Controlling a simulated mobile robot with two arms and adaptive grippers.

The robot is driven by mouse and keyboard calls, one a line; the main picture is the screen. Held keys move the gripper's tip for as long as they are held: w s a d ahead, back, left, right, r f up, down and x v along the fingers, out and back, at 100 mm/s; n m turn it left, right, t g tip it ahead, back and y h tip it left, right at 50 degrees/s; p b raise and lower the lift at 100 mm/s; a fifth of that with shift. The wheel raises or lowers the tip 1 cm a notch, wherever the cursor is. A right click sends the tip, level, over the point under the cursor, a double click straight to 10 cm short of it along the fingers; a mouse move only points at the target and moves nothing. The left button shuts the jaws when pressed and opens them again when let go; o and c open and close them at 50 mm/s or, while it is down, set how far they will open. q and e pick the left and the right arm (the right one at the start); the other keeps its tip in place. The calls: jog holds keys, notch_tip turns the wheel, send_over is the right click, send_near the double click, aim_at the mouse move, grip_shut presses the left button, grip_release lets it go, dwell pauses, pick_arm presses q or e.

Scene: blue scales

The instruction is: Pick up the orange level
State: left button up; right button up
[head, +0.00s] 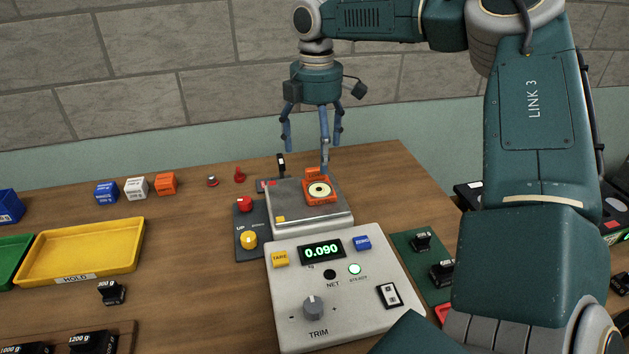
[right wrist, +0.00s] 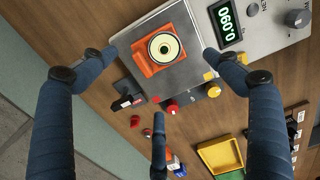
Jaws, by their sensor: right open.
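The orange level (head: 312,198), a small orange block with a round pale vial, sits on the grey metal pan (head: 290,215) of the scale. It also shows in the right wrist view (right wrist: 144,66) at the top middle. My right gripper (head: 315,154) hangs fingers down above the back of the pan, open and empty. In the right wrist view its fingers (right wrist: 159,76) are spread wide, and the level lies between the two upper fingertips. No finger visibly holds it. My left gripper is not in view.
The scale's console (head: 343,296) reads 0.090. A red and a yellow knob (head: 248,240) stand left of the pan. A yellow tray (head: 82,252), small cubes (head: 136,188) and black weights (head: 112,293) lie further left. More weights (head: 441,272) stand at right.

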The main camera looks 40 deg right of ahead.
aim_at(319, 187)
jog(key=f, duration=0.3)
jog(key=shift+s+f, duration=0.25)
jog(key=f, duration=0.1)
jog(key=f+p, duration=0.1)
jog(key=f, duration=0.1)
jog(key=f+p, duration=0.1)
jog(key=f, duration=0.1)
jog(key=shift+d, duration=0.25)
jog(key=shift+f, duration=0.25)
jog(key=shift+c, duration=0.5)
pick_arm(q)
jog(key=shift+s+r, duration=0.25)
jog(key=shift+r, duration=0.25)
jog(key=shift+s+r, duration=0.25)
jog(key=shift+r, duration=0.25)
pick_arm(e)
jog(key=c, duration=1.2)
